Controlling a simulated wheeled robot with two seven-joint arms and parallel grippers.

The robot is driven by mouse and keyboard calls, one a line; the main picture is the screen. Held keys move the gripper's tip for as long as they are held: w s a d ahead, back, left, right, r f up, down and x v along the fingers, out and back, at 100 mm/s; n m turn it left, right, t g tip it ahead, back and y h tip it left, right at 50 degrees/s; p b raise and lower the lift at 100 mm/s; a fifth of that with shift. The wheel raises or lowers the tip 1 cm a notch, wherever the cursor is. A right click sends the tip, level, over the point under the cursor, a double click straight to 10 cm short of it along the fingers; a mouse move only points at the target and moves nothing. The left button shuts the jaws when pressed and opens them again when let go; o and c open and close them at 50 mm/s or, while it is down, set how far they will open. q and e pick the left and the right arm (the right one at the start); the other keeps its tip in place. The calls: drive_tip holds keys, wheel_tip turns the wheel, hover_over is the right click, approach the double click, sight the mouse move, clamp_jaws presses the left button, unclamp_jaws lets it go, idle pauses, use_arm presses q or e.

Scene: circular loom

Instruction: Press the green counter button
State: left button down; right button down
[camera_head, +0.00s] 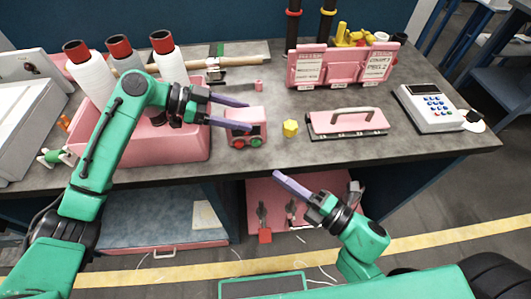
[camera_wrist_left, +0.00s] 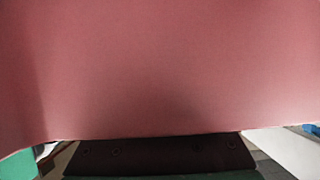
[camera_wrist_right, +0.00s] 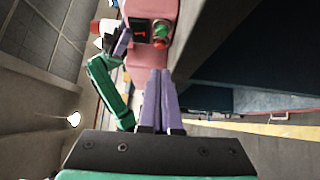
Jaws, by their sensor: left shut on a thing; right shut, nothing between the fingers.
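The pink counter box (camera_head: 247,118) stands near the table's front edge, with red and green round parts low on its front. In the right wrist view the counter box (camera_wrist_right: 150,64) shows a dark display (camera_wrist_right: 140,31) with red marks, and the green button (camera_wrist_right: 160,43) beside it. My left gripper (camera_head: 250,115) is shut on the counter box, one finger on each side. Pink fills most of the left wrist view. My right gripper (camera_head: 278,174) is shut and empty, in front of the table edge and below the box. Its fingertips (camera_wrist_right: 160,72) are apart from the button.
A yellow piece (camera_head: 290,128) and a pink handled plate (camera_head: 347,123) lie right of the box. A keypad device (camera_head: 428,108) is at the right. A pink shelf (camera_head: 300,192) is below the tabletop.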

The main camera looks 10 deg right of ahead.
sight(260, 144)
use_arm(q)
drive_tip(key=shift+f, duration=0.1)
use_arm(e)
drive_tip(key=x, duration=0.4)
drive_tip(key=shift+r, duration=0.1)
drive_tip(key=w, duration=0.4)
drive_tip(key=shift+a, duration=0.3)
drive_tip(key=shift+w, duration=0.35)
drive_tip(key=shift+w, duration=0.8)
use_arm(q)
drive_tip(key=shift+s+d+r, duration=0.1)
drive_tip(key=shift+s+r, duration=0.1)
drive_tip(key=shift+s, duration=0.15)
use_arm(e)
drive_tip(key=shift+d+r, duration=0.15)
drive_tip(key=shift+r, duration=0.1)
drive_tip(key=shift+d, duration=0.1)
